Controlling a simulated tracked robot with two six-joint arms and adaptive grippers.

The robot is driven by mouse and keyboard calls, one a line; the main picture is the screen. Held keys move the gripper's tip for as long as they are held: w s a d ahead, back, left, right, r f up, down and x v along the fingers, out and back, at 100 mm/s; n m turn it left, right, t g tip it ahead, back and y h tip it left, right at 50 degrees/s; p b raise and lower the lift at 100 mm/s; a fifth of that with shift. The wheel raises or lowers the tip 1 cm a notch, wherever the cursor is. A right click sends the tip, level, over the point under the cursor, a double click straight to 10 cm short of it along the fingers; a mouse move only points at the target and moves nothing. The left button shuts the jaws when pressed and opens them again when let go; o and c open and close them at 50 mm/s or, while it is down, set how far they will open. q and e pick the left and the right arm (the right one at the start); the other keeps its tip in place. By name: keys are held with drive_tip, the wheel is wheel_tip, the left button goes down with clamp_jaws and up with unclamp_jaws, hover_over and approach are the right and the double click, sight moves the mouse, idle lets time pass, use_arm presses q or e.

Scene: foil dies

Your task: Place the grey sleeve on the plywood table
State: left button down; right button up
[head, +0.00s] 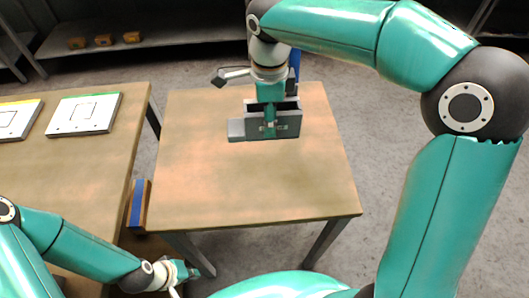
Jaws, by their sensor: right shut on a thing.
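The grey sleeve (289,124) is a flat, box-like grey piece over the back half of the plywood table (245,185). My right gripper (269,124) reaches down from above and is shut on the sleeve, with the fingers covering its middle. I cannot tell whether the sleeve touches the table top or is just above it. My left gripper (182,278) is low at the bottom left, in front of the table and below its top, away from the sleeve. Its fingers are small and partly cut off, so their opening is unclear.
A second wooden table (75,160) stands at the left with two white panels, one (84,114) near its back right. A blue-and-wood piece (139,204) is between the tables. A shelf (140,37) with small orange things is behind. The plywood table's front half is clear.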

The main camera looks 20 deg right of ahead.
wheel_tip(320, 180, down, 15)
drive_tip(key=shift+r, duration=0.1)
idle(0.3)
drive_tip(key=o, duration=1.4)
drive_tip(key=shift+c, duration=0.2)
